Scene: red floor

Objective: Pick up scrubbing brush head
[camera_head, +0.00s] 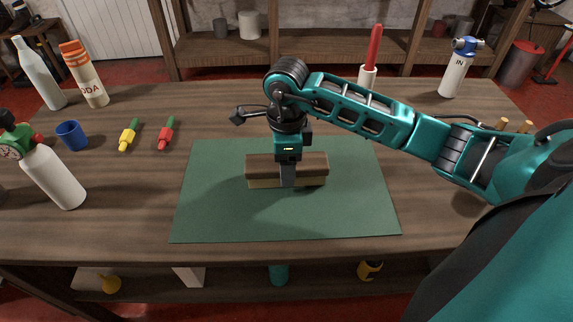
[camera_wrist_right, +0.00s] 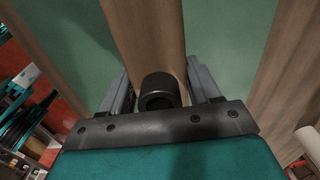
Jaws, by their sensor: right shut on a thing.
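The scrubbing brush head (camera_head: 312,170) is a brown wooden block with a paler lower layer. In the head view it is at the middle of the green mat (camera_head: 225,210); I cannot tell whether it touches the mat. My right gripper (camera_head: 288,182) comes down over its middle and is shut on it, hiding part of its front face. In the right wrist view the brush head (camera_wrist_right: 145,25) runs between the two fingers (camera_wrist_right: 158,85), with a black round part in front of it. My left gripper is not in view.
A white bottle (camera_head: 55,180) is at the left.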

